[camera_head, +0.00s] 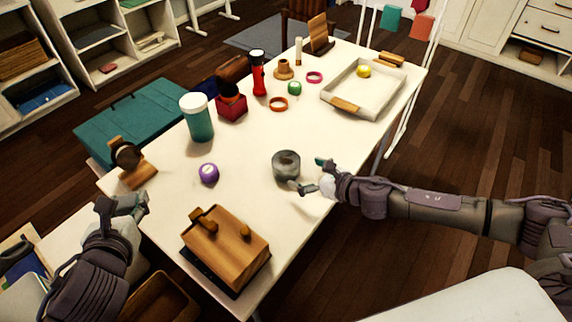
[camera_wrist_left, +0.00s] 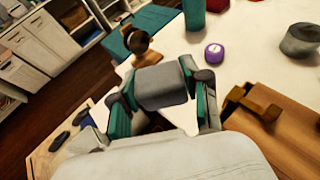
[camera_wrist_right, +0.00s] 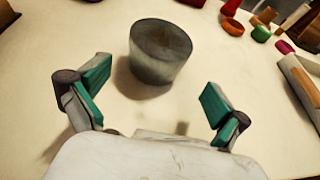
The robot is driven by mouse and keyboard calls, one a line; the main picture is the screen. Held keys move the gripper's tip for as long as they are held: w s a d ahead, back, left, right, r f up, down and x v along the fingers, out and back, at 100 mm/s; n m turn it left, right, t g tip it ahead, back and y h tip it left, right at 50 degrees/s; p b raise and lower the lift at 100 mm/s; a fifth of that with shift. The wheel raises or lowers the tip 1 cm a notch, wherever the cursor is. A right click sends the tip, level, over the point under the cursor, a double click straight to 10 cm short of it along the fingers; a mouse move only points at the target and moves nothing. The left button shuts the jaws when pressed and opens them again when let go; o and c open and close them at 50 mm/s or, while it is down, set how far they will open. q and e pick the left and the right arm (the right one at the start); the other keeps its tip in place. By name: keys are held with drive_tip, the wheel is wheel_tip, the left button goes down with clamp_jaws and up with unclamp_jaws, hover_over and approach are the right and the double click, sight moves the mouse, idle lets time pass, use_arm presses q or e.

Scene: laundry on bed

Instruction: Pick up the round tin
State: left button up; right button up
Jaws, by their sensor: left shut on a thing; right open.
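The round tin (camera_head: 286,163) is dark grey and stands upright on the white table, right of its middle. In the right wrist view the tin (camera_wrist_right: 160,50) sits just beyond and between the fingertips, apart from them. My right gripper (camera_head: 312,175) is open and empty, right beside the tin. My left gripper (camera_head: 121,205) is over the table's left front edge, far from the tin. In the left wrist view its fingers are either side of a grey, block-like thing (camera_wrist_left: 160,84); what this is I cannot tell.
A wooden box (camera_head: 225,245) stands near the front edge, a purple round item (camera_head: 208,173) left of the tin. A teal jar (camera_head: 197,118) and red box (camera_head: 231,104) stand behind. A white tray (camera_head: 335,103) is at the back right. Bare table surrounds the tin.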

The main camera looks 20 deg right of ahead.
sight(297, 173)
use_arm(q)
drive_tip(key=shift+f, duration=0.1)
use_arm(e)
drive_tip(key=x, duration=0.5)
drive_tip(key=shift+s+a+f, duration=0.1)
drive_tip(key=shift+a+f, duration=0.1)
drive_tip(key=shift+f, duration=0.3)
drive_tip(key=shift+c, duration=0.8)
drive_tip(key=c, duration=0.9)
drive_tip(key=shift+r, duration=0.1)
use_arm(q)
drive_tip(key=shift+r+p, duration=0.75)
drive_tip(key=shift+r, duration=0.15)
use_arm(e)
drive_tip(key=r, duration=0.4)
drive_tip(key=shift+d+r, duration=0.3)
drive_tip(key=shift+r, duration=0.1)
drive_tip(key=d+r, duration=0.6)
drive_tip(key=d, duration=0.5)
use_arm(q)
drive_tip(key=shift+r, duration=0.1)
use_arm(e)
drive_tip(key=shift+r, duration=0.1)
